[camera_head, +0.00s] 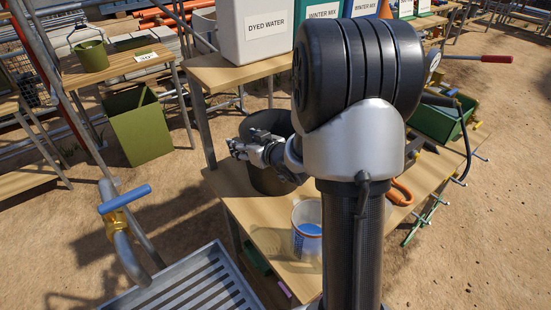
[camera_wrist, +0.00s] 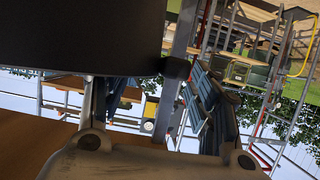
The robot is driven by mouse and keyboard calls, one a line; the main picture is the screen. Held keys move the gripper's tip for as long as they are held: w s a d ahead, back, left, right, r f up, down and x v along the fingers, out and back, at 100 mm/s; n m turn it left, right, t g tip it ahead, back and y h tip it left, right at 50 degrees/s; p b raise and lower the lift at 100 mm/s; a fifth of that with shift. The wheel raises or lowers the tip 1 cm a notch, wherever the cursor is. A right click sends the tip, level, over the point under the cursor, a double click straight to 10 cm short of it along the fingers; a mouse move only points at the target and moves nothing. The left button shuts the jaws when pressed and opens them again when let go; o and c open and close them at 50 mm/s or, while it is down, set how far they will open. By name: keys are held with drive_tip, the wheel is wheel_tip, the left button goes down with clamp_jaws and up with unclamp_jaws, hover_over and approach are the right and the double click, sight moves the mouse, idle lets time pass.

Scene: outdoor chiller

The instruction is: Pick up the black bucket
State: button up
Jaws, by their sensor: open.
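The black bucket (camera_head: 268,182) stands upright on a wooden table (camera_head: 240,212), partly hidden behind my gripper and arm. My gripper (camera_head: 236,149) is open at the bucket's near left side, at about the height of its upper part. From this angle I cannot tell whether it touches the bucket. In the wrist view, a large dark surface, apparently the bucket (camera_wrist: 75,38), fills the upper left close to the fingers. No object is clearly held between the fingers.
A white pail with blue contents (camera_head: 306,230) stands in front of the bucket. A white "DYED WATER" container (camera_head: 255,32) is behind it. An orange-handled tool (camera_head: 401,193) and a green bin (camera_head: 440,120) lie to the right. A blue-handled valve pipe (camera_head: 125,200) rises at left.

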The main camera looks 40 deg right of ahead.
sight(242, 141)
drive_tip(key=shift+x, duration=1.5)
drive_tip(key=shift+c, duration=0.3)
clamp_jaws()
